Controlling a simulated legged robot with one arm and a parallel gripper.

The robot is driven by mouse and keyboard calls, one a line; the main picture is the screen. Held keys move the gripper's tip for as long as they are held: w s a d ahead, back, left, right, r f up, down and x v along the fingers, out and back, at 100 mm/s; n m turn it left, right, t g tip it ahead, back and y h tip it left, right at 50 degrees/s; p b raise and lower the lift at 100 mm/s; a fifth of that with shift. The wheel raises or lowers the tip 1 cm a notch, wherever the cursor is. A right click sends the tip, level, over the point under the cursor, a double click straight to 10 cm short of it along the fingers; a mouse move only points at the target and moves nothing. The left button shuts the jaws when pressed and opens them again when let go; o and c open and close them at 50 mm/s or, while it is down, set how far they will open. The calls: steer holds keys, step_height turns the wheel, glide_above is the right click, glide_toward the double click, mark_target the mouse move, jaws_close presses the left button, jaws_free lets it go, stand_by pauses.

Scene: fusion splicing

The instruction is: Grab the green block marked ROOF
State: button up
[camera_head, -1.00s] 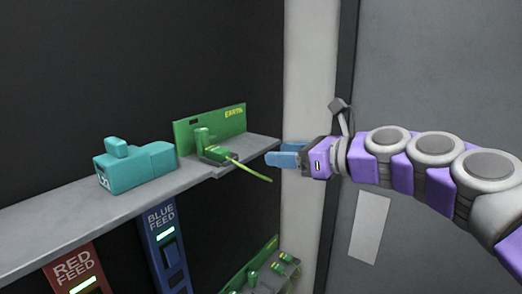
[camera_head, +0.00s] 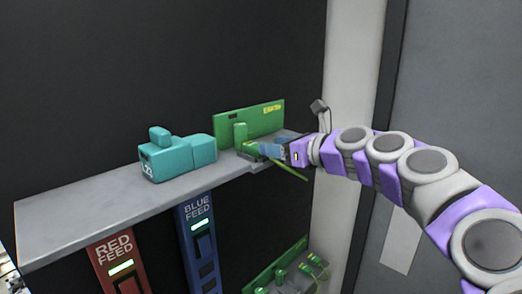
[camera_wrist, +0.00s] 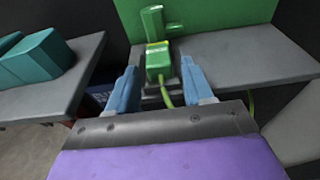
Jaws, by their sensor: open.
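A green block (camera_head: 242,138) with an upright stub and a thin green wire sits on the right end of the grey shelf, in front of a green panel lettered EARTH. I cannot read the word ROOF on it. In the wrist view the green block (camera_wrist: 159,60) lies just ahead, with its wire running back between my fingers. My gripper (camera_head: 271,149) has blue fingers and reaches the block from the right. In the wrist view my gripper (camera_wrist: 160,88) is open, one finger on each side of the wire. The fingers have not closed on the block.
A teal block (camera_head: 180,156) stands on the shelf (camera_head: 85,208) left of the green block. Below are RED FEED (camera_head: 119,258) and BLUE FEED (camera_head: 199,235) panels. More green parts (camera_head: 290,273) sit lower right. A pale post (camera_head: 345,150) stands right of the shelf.

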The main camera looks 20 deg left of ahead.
mark_target(255, 145)
steer(key=x, duration=0.6)
steer(key=shift+s+a+f, duration=0.1)
steer(key=shift+s+a, duration=0.1)
steer(key=shift+a, duration=0.3)
steer(key=shift+w+d, duration=0.1)
steer(key=shift+d, duration=0.6)
steer(key=shift+c, duration=0.4)
steer(key=shift+d, duration=0.1)
steer(key=c, duration=0.6)
steer(key=shift+a, duration=0.4)
steer(key=shift+c, duration=0.4)
